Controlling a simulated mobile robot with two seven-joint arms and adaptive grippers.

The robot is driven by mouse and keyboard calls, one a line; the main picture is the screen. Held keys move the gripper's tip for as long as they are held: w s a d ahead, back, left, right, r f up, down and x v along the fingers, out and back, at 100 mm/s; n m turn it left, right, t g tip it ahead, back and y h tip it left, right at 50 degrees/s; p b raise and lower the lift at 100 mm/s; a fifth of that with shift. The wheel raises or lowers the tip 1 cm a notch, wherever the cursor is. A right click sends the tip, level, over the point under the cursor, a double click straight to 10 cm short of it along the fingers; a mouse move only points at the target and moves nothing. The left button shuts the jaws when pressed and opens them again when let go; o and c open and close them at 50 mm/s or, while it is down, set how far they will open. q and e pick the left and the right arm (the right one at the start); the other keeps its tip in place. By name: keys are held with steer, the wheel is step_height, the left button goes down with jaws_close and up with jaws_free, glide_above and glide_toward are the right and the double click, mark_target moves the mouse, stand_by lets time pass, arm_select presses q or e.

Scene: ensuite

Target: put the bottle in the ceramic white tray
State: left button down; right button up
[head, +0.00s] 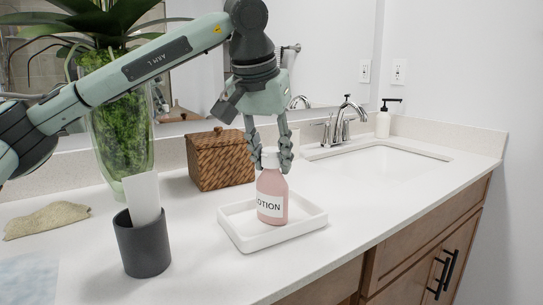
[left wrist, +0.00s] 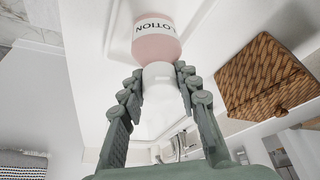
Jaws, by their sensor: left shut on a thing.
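A pink lotion bottle (head: 271,196) with a white label and white cap stands upright over the white ceramic tray (head: 313,221). Its base is within the tray's rim; whether it rests on the tray floor is hard to tell. My left gripper (head: 271,160) comes from above and is shut on the bottle's cap. In the left wrist view the bottle (left wrist: 155,45) shows its cap between the two fingers (left wrist: 161,88), with the tray (left wrist: 122,40) behind. My right gripper is not in view.
A woven box (head: 220,160) stands behind the tray. A dark cup (head: 142,245) with a white item, a plant vase (head: 122,140) and a beige cloth (head: 47,219) are at left. A sink (head: 385,160) and a soap dispenser (head: 383,124) are at right.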

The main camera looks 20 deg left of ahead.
arm_select(q)
steer(key=c, duration=1.4)
jaws_free()
steer(key=shift+f, duration=0.1)
steer(key=shift+c, duration=0.2)
steer(key=o, duration=0.3)
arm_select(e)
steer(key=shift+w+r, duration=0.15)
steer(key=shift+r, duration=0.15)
arm_select(q)
steer(key=v, duration=1.2)
steer(key=shift+p, duration=0.3)
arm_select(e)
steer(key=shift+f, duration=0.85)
arm_select(q)
steer(key=shift+o, duration=0.2)
steer(key=shift+d, duration=0.1)
